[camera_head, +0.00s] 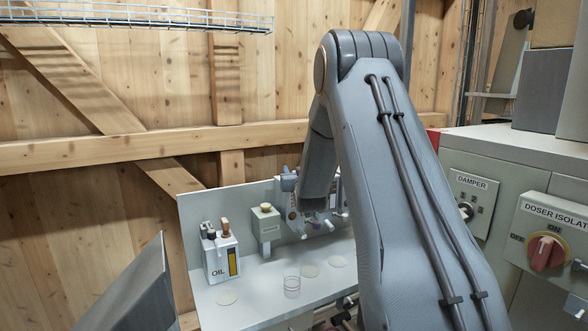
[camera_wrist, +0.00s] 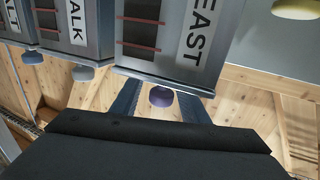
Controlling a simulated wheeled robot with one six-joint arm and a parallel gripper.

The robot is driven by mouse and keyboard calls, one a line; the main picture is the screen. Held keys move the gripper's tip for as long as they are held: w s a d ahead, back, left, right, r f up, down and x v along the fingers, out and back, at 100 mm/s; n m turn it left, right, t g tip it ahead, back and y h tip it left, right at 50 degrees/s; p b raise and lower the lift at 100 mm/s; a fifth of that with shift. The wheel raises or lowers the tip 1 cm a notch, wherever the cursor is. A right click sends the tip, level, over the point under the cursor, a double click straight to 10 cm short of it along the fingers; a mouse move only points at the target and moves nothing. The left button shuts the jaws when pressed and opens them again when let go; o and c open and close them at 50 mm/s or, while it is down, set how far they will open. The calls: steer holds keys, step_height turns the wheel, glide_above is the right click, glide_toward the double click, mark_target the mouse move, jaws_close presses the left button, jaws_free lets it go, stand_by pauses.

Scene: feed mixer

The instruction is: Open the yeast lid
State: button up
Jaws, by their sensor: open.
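The yeast bin (camera_wrist: 170,48) is a grey box in the wrist view, with a dark window crossed by red lines and a label cut to "EAST". A purple knob (camera_wrist: 161,97) shows at its edge nearest my gripper. My gripper (camera_wrist: 158,91) is open, with one finger on either side of the knob. I cannot tell whether the fingers touch it. In the head view my arm hides most of the yeast bin, and only a small purple spot shows by the gripper end (camera_head: 317,222). Whether the lid is raised cannot be seen.
Similar bins stand beside it in the wrist view, one labelled "ALK" (camera_wrist: 76,25) with a grey knob. In the head view an oil dispenser (camera_head: 220,254) stands on the grey shelf (camera_head: 250,312). A grey control cabinet (camera_head: 480,155) is at the right.

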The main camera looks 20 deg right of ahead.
steer(key=shift+w+d, duration=0.1)
steer(key=shift+w, duration=0.45)
jaws_close()
